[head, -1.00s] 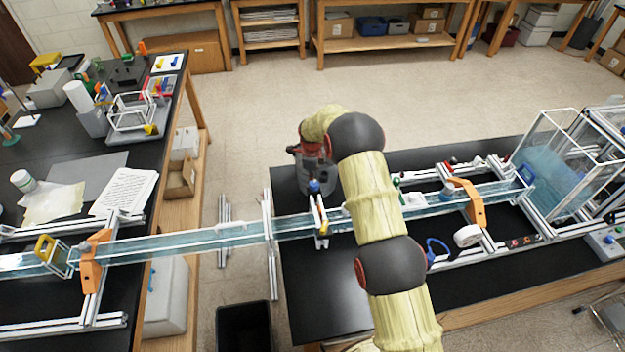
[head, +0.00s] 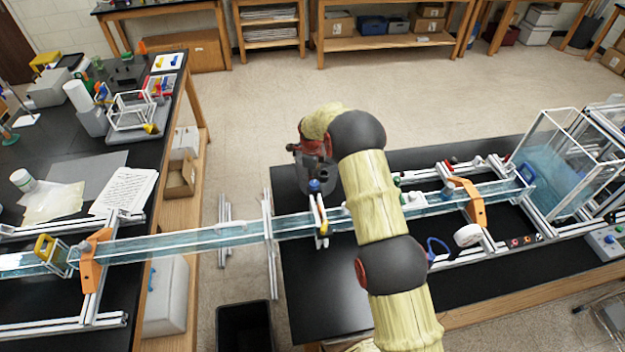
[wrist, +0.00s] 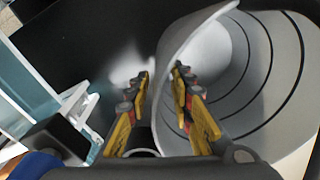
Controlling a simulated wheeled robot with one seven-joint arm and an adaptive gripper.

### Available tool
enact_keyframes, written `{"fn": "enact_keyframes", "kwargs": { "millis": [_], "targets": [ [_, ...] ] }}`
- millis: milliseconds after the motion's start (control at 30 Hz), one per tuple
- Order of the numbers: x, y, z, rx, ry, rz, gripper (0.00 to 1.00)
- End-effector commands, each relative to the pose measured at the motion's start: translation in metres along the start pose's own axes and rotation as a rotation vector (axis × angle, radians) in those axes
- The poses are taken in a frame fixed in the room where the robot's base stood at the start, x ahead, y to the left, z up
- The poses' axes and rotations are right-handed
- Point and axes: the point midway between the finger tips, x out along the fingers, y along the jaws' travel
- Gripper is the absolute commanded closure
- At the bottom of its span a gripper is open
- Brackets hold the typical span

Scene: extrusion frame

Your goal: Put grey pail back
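The grey pail (head: 318,183) stands on the dark bench beyond the water channel in the head view, partly hidden by my gripper and arm. In the wrist view the pail (wrist: 285,70) fills the right side, its mouth toward the camera and dark rings inside. My gripper (wrist: 161,75) has its fingers on either side of the pail's wall, the left one outside and the right one inside. A gap shows between the fingertips, so it looks open. In the head view my gripper (head: 312,150) is at the pail's top, its fingers unclear.
The clear water channel (head: 190,241) runs across the gap between two benches, close in front of the pail. A blue-topped clamp (head: 315,187) stands on it near the pail. A clear tank (head: 565,165) is at the right. Bare black bench (head: 320,290) lies in front.

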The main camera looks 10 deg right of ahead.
Motion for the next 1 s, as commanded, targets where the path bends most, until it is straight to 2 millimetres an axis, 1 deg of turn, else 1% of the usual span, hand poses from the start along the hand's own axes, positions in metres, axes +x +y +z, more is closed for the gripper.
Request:
{"fn": "enact_keyframes", "kwargs": {
  "millis": [300, 400, 500, 600, 867, 933, 1000],
  "targets": [
    [-0.064, -0.001, 0.001, 0.000, -0.002, -0.004, 0.77],
    [-0.082, -0.001, 0.001, 0.000, -0.002, -0.004, 0.77],
    [-0.097, -0.001, 0.001, 0.000, -0.002, -0.003, 0.77],
    [-0.106, 0.000, 0.001, 0.000, -0.001, -0.001, 0.77],
    [-0.118, 0.000, 0.000, -0.008, -0.002, -0.003, 0.77],
    [-0.129, 0.002, -0.002, -0.033, -0.005, -0.010, 0.77],
    [-0.148, 0.006, -0.006, -0.079, -0.011, -0.021, 0.77]
  ]
}}
